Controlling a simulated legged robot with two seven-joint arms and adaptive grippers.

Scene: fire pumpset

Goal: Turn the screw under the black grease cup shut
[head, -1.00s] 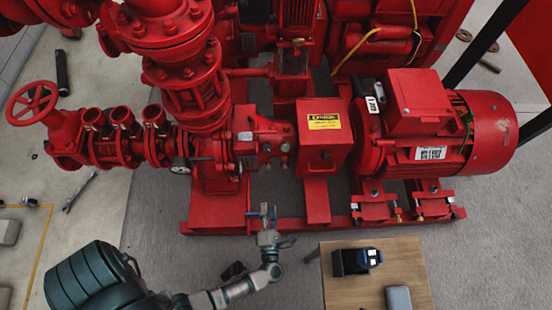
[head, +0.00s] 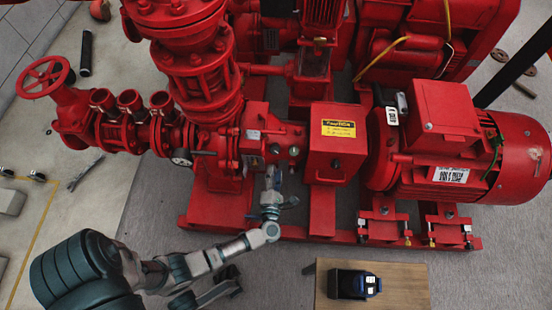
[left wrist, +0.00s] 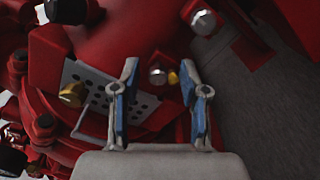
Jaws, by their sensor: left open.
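My left gripper (head: 271,178) reaches up from below to the red pump's bearing housing (head: 270,137) in the head view. In the left wrist view the gripper (left wrist: 160,82) is open, with two blue-padded fingers apart. A small silver screw-like head (left wrist: 157,75) with a yellow bit beside it shows between the fingertips; I cannot tell whether the fingers touch it. A black rounded cap (left wrist: 66,10), perhaps the black grease cup, is at the upper left. A brass fitting (left wrist: 72,94) and a thin grey rod are left of the fingers. My right gripper is not in view.
A red coupling guard (head: 336,143) with a yellow label and a red motor (head: 440,145) stand to the right. The red base frame (head: 345,232) runs below. A wooden table (head: 403,285) with a dark blue-black device (head: 353,284) is at the lower right.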

